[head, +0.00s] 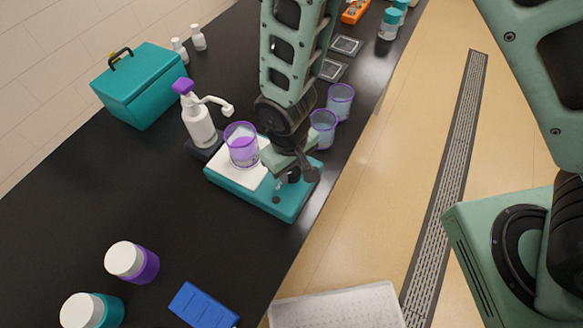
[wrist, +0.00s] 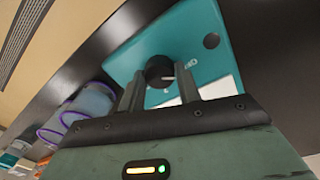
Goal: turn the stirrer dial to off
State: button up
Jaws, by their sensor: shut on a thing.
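The stirrer (head: 252,192) is a teal box with a white top plate, standing on the black bench near its right edge. In the head view my gripper (head: 284,180) comes down over the stirrer's front right end and mostly hides the dial. A beaker (head: 242,150) with purple liquid stands on the white plate.
Two purple-rimmed beakers (head: 322,130) stand just behind my gripper. The bench between is clear.

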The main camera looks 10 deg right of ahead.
aim_at(289, 175)
jog(key=shift+n, duration=0.9)
jog(key=o, duration=1)
jog(key=shift+c, duration=0.2)
jog(key=shift+r, duration=0.1)
notch_tip(289, 175, up, 17)
jog(key=b, duration=0.3)
jog(key=shift+s+a, duration=0.35)
jog(key=shift+r, duration=0.1)
